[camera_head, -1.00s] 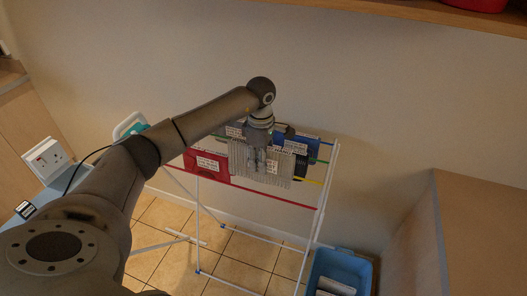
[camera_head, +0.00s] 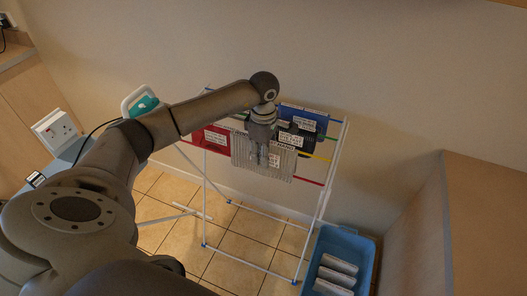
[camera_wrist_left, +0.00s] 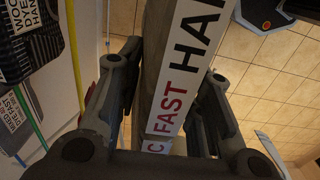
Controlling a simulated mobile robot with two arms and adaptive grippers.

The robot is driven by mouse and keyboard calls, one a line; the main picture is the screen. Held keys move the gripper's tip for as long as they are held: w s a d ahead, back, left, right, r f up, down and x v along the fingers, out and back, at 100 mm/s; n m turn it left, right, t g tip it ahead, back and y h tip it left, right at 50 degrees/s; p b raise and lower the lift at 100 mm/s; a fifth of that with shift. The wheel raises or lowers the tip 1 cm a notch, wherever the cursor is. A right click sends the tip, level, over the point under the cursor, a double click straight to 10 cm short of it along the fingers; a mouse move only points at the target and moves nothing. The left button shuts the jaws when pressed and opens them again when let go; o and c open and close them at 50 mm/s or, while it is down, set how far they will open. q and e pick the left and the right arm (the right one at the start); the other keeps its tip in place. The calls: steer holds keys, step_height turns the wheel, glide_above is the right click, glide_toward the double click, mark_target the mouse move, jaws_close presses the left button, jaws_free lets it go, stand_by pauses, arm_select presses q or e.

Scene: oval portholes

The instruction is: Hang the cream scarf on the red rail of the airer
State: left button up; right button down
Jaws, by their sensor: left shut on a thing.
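The cream scarf (camera_head: 241,155) looks like pale ribbed cloth with a white label. My left gripper (camera_head: 263,156) points down at it from above and is shut on it. In the left wrist view the scarf's white label (camera_wrist_left: 190,70) with red and black letters shows between the fingers (camera_wrist_left: 160,95). The airer's red rail (camera_head: 310,182) shows at the scarf's right; the scarf covers its middle. I cannot tell whether the scarf rests on the rail or hangs in front of it. My right gripper is not in view.
A red cloth (camera_head: 214,138) hangs left of the scarf. A blue cloth (camera_head: 303,118) and a black cloth (camera_head: 297,136) hang on rails behind. A blue tub (camera_head: 367,262) stands on the floor at right, beside a wooden cabinet (camera_head: 490,215).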

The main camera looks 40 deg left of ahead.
mark_target(263, 173)
arm_select(q)
steer(key=shift+f+b, duration=3.6)
steer(key=shift+f, duration=0.9)
steer(key=o, duration=1.2)
steer(key=shift+o, duration=0.2)
step_height(263, 173, up, 12)
